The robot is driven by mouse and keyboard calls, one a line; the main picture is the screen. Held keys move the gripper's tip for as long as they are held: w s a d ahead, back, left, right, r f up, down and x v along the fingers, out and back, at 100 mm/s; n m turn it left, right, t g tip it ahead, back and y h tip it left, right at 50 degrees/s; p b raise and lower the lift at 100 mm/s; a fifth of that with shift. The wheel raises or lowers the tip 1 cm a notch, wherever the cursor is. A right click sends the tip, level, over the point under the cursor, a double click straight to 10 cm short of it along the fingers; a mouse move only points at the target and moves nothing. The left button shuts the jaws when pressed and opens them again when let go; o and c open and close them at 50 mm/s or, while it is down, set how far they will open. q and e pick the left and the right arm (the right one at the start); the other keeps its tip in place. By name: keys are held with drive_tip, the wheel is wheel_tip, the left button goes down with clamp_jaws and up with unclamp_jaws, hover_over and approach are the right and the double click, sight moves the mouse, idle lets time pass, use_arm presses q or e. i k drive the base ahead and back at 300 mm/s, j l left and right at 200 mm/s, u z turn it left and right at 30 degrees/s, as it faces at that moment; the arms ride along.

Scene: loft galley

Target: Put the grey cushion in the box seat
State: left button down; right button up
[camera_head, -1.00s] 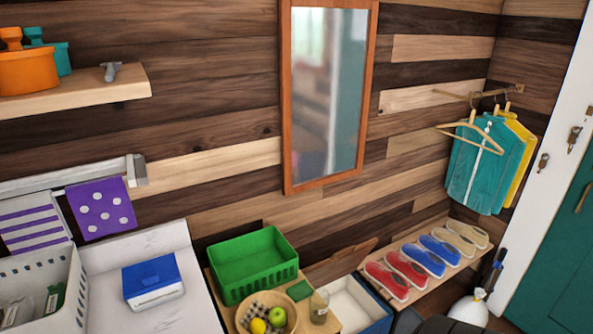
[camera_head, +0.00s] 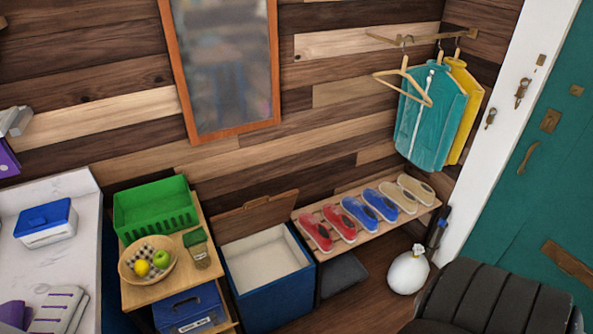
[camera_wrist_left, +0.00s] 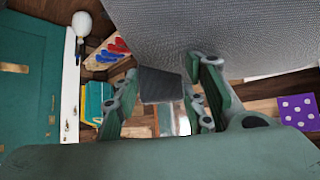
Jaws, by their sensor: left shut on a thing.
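The box seat (camera_head: 272,302) is a blue box with a pale, empty-looking inside. Its wooden lid (camera_head: 258,212) is up against the wall in the head view. In the left wrist view a large grey woven surface, which looks like the grey cushion (camera_wrist_left: 235,35), fills the top. My left gripper (camera_wrist_left: 160,100) is shut on it, with a dark grey tab-like piece between the fingers. How this piece joins the cushion is not clear. Neither the cushion nor either gripper shows in the head view.
A wooden stand with a green basket (camera_head: 155,210) and a fruit bowl (camera_head: 148,262) is left of the box seat. A shelf of shoes (camera_head: 370,215) is to its right. A white vase (camera_head: 408,272) and a dark padded seat (camera_head: 490,300) are farther right.

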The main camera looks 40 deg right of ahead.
sight(266, 273)
drive_tip(key=l+z, duration=0.25)
drive_tip(key=l, duration=2.4)
drive_tip(key=i, duration=0.05)
